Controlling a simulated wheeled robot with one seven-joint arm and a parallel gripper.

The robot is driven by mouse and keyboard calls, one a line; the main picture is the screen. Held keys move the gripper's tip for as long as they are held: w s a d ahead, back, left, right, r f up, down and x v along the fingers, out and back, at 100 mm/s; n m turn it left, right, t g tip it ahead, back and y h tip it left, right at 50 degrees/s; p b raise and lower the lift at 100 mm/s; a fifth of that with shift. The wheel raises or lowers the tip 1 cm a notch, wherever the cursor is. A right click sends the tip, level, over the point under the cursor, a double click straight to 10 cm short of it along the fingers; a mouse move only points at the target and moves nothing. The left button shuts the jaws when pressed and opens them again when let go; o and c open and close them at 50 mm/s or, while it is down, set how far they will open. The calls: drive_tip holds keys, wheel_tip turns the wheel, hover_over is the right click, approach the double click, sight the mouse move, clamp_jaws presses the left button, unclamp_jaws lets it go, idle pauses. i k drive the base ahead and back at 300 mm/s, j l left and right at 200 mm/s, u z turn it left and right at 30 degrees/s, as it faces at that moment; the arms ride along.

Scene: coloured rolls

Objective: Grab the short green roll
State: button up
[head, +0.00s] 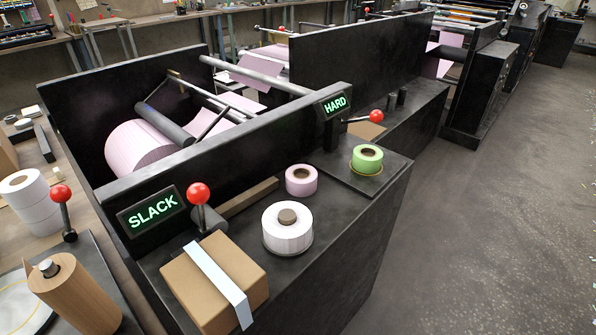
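The short green roll (367,158) lies flat on a slightly raised dark plate at the right end of the black machine top (335,225). Its brown core faces up, and a thin yellowish rim shows under it. It stands apart from the pink roll (301,180) to its left. My gripper is not in view.
A white roll (288,235) and a cardboard box (214,283) stand nearer on the same top. Red-knobbed levers (198,194) (376,117) stick up by the SLACK and HARD displays. A black panel (230,140) rises behind. Open floor (480,230) lies to the right.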

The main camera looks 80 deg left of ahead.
sight(366, 159)
drive_tip(key=u, duration=3.1)
drive_tip(key=i+l, duration=0.1)
drive_tip(key=l, duration=0.6)
drive_tip(key=l+u, duration=0.1)
drive_tip(key=l, duration=0.65)
drive_tip(key=i, duration=0.05)
